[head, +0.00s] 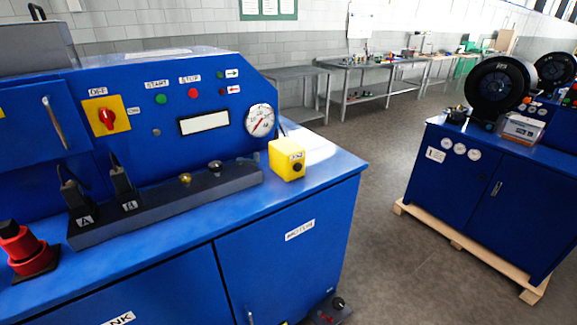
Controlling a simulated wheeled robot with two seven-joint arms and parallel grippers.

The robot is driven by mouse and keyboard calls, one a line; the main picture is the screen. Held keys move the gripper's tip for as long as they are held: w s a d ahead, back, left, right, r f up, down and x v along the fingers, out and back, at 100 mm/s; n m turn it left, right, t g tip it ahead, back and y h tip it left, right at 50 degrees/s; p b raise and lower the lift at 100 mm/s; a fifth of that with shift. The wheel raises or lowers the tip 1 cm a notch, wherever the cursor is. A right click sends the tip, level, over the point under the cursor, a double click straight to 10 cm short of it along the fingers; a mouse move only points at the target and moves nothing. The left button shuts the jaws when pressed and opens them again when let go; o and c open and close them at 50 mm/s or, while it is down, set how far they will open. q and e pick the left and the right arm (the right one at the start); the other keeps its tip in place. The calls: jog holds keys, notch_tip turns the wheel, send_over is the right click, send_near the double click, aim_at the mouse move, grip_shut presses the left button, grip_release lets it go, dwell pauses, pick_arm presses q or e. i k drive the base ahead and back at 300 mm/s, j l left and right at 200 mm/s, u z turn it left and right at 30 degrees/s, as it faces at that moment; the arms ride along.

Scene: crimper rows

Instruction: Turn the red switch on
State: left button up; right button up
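The red switch (107,118) is a rotary knob on a square yellow plate (92,105), on the upright blue panel at the left of the head view. A label reading OFF is above the plate, and a small label, seemingly ON, is at its right. The knob's handle looks roughly upright, towards the OFF label. Neither of my grippers shows in the head view, and nothing covers the switch.
The blue machine's panel also holds a green button (161,99), a red button (193,93) and a gauge (260,120). A dark block (165,205) and a yellow box (287,160) stand on its ledge. A red-and-black object (28,252) stands at lower left.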

aim_at(107, 117)
jog(key=u, duration=0.4)
jog(key=j+u, duration=0.15)
jog(key=u, duration=0.7)
jog(key=l+z, duration=0.15)
jog(key=l, duration=0.1)
